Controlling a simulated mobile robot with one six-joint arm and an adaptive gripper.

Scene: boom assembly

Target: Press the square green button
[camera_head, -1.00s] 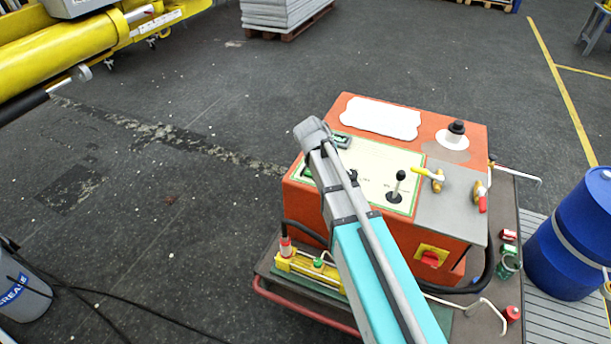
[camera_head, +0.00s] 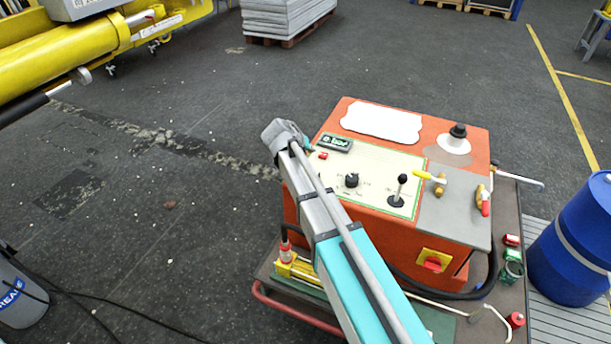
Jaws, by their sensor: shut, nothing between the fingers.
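The orange control box (camera_head: 455,228) stands right of centre on a cart, with a cream panel (camera_head: 375,172) on its top. My gripper's fingers are hidden behind the arm.
A blue barrel (camera_head: 573,240) stands at the right. The floor left of the box is clear.

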